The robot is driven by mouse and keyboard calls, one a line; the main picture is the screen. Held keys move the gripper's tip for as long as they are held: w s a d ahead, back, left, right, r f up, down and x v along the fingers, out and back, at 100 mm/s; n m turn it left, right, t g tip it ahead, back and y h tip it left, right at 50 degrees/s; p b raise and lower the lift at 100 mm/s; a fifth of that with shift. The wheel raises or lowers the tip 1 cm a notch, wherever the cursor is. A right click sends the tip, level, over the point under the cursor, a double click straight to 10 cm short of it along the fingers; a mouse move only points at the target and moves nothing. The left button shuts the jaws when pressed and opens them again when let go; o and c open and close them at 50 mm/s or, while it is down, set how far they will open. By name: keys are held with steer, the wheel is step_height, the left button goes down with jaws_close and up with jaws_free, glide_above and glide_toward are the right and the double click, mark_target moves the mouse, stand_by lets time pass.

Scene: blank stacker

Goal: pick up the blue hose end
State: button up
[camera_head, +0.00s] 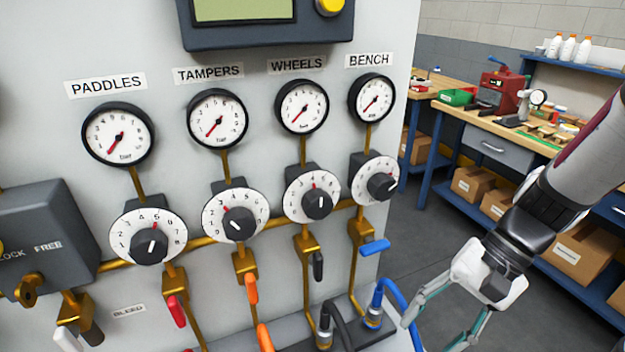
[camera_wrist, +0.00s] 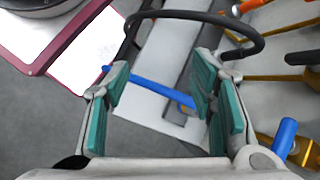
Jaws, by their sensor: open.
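The blue hose (camera_head: 394,296) rises from a metal fitting (camera_head: 373,317) on the ledge below the BENCH column, arches over and drops out of the picture at the bottom. My gripper (camera_head: 430,332), with teal finger pads, is just right of the hose, pointing down. In the wrist view my gripper (camera_wrist: 162,88) is open, and the blue hose (camera_wrist: 160,90) runs across the gap between the fingers. Its ends pass behind or beside the fingers, so part of it is hidden. I cannot tell whether either finger touches it.
A black hose (camera_head: 338,318) stands left of the blue one and arches across the wrist view. A blue valve lever (camera_head: 375,247) sticks out above. An orange hose (camera_head: 264,337) is further left. Grey floor (camera_head: 410,225) is clear behind, before a workbench (camera_head: 495,125).

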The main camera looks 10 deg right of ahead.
step_height(320, 180, down, 6)
steer(key=d+m+t+y, duration=0.2)
steer(key=m+t+y, duration=0.2)
steer(key=m+y, duration=0.25)
steer(key=m+t, duration=1.1)
steer(key=m, duration=0.1)
glide_toward(375, 308)
steer(key=shift+h, duration=0.45)
steer(key=x, duration=0.5)
steer(key=shift+w+d+f, duration=0.1)
steer(key=shift+w+d, duration=0.2)
steer(key=shift+d, duration=0.05)
steer(key=shift+f+p+x, duration=0.1)
steer(key=shift+p+x, duration=0.1)
steer(key=shift+x, duration=1.1)
steer(key=shift+f+p+x, duration=0.15)
steer(key=shift+p+x, duration=0.05)
steer(key=shift+x, duration=1.15)
steer(key=shift+s+a, duration=0.1)
steer(key=shift+s, duration=0.05)
jaws_close()
